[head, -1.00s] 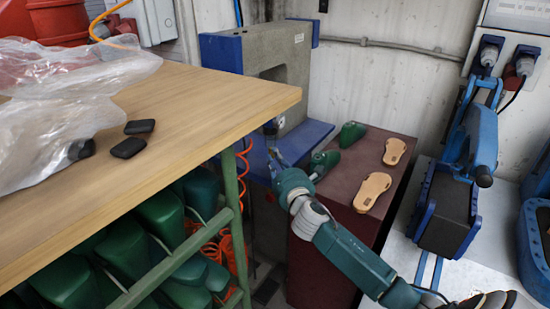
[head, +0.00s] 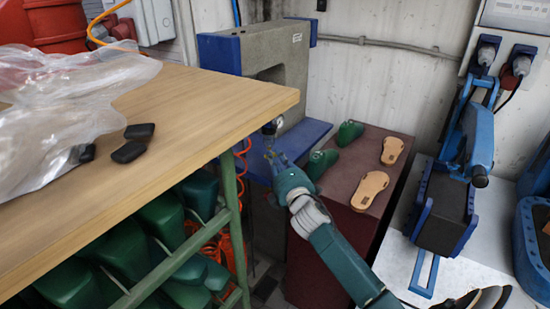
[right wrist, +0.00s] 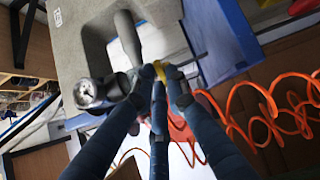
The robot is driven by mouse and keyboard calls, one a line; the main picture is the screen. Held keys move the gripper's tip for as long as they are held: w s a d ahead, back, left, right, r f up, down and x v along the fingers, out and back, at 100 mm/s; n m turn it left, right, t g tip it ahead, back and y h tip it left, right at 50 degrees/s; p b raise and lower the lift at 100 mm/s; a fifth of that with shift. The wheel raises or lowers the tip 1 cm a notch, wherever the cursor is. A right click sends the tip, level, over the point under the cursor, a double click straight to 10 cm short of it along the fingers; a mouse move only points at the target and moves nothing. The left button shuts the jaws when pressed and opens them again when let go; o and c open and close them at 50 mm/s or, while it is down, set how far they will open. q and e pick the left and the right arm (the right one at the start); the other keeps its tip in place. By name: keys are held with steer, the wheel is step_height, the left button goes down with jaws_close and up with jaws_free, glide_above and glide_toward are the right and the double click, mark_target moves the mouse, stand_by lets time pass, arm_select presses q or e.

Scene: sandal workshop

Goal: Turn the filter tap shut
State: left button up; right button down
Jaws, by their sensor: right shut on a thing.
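The filter tap shows as a small yellow handle (right wrist: 160,70) in the right wrist view, beside the grey machine. My right gripper (right wrist: 159,82) is shut on it, with its blue-green fingers closing in around the yellow piece. The fingers partly cover the handle, so its exact angle is hard to read. In the head view my right gripper (head: 271,156) is just beyond the wooden table's corner, in front of the machine's blue base. My left gripper is not in view.
A round gauge (right wrist: 86,93) sits left of the tap. Orange coiled hose (right wrist: 265,115) hangs close by on the right. The wooden table (head: 215,100) edges near my arm. A dark red cabinet (head: 340,220) with sandal soles and green lasts stands to the right.

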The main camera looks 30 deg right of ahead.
steer(key=shift+m, duration=0.5)
steer(key=c, duration=1.7)
jaws_free()
steer(key=shift+c, duration=0.2)
steer(key=v, duration=1.2)
